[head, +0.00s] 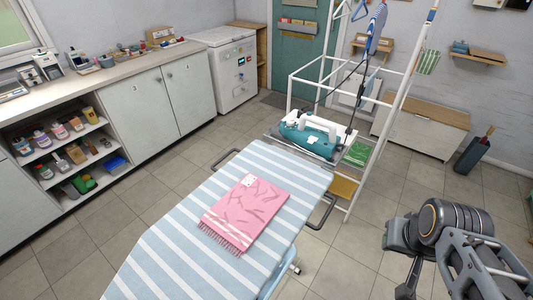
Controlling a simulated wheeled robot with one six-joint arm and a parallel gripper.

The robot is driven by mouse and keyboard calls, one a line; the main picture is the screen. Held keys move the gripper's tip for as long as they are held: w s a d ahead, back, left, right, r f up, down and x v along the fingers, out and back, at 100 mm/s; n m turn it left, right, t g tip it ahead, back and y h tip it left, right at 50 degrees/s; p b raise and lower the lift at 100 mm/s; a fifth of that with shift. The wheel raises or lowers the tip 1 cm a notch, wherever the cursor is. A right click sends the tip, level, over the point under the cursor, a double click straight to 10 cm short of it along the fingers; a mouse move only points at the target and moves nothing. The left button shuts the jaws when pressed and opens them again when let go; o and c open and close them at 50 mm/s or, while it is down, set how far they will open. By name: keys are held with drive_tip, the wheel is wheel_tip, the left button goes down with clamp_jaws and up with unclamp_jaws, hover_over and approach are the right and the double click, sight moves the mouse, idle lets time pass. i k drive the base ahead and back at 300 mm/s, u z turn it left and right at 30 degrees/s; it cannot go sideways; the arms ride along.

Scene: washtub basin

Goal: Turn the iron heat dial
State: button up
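A teal and white iron (309,138) rests at the far end of the striped ironing board (165,238), on a rest beside the white metal frame. Its heat dial is too small to make out. Part of my arm shows at the lower right, apart from the iron and the board. My gripper's fingers do not show in this view.
A folded pink fringed cloth (244,213) lies on the board. A white metal rack (388,125) rises behind the iron, with a cable hanging near it. A long counter (110,72) runs along the left. Tiled floor is open right of the board.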

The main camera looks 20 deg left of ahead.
sight(290, 122)
drive_tip(key=z, duration=0.9)
drive_tip(key=i, duration=1.95)
drive_tip(key=u, duration=3.4)
drive_tip(key=i, duration=0.5)
